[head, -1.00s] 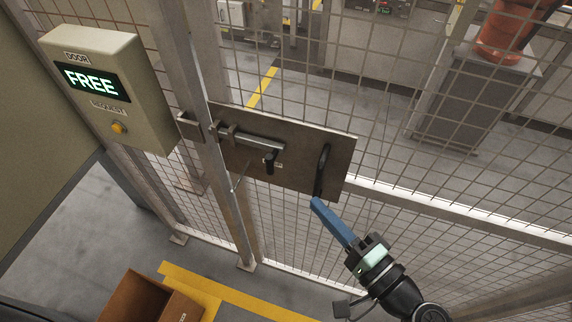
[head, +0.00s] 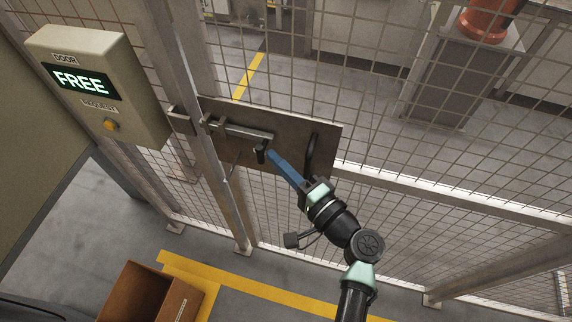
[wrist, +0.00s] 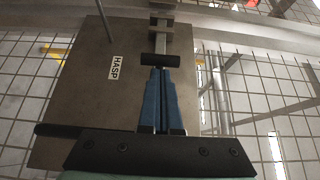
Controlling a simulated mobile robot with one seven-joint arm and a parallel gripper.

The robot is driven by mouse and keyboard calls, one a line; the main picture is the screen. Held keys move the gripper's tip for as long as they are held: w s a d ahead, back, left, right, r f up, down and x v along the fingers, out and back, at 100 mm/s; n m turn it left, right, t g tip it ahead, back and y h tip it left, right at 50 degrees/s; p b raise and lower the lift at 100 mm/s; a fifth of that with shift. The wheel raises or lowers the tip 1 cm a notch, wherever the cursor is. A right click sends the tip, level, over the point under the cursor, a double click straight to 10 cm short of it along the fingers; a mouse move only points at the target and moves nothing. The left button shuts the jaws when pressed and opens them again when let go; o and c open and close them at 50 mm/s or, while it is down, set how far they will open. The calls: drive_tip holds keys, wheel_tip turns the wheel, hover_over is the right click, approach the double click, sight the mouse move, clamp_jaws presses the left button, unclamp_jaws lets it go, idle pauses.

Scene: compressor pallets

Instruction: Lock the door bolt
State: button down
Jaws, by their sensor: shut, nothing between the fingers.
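The door bolt (head: 240,132) is a grey bar on a brown plate (head: 290,145) fixed to the mesh door. Its black knob (head: 261,153) hangs down near the bar's right end. In the wrist view the bolt bar (wrist: 161,38) runs up the plate, with the black knob (wrist: 160,60) lying across it. My gripper (head: 271,153) has long blue fingers, shut and empty. Their tips are right beside the knob; I cannot tell whether they touch it. The gripper (wrist: 160,70) also shows in the wrist view. The black door handle (head: 311,152) is just right of the fingers.
A door request box (head: 100,85) at the left reads FREE and has an amber button (head: 110,125). A receiver bracket (head: 181,118) sits on the post side, left of the bolt. An open cardboard box (head: 150,295) stands on the floor. Mesh fencing surrounds the plate.

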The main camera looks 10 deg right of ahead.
drive_tip(key=w+a, duration=0.1)
drive_tip(key=w+a+b, duration=0.1)
drive_tip(key=a, duration=0.1)
drive_tip(key=w+a+b, duration=0.1)
drive_tip(key=a, duration=0.1)
drive_tip(key=shift+a, duration=0.1)
idle(0.5)
drive_tip(key=shift+s, duration=0.1)
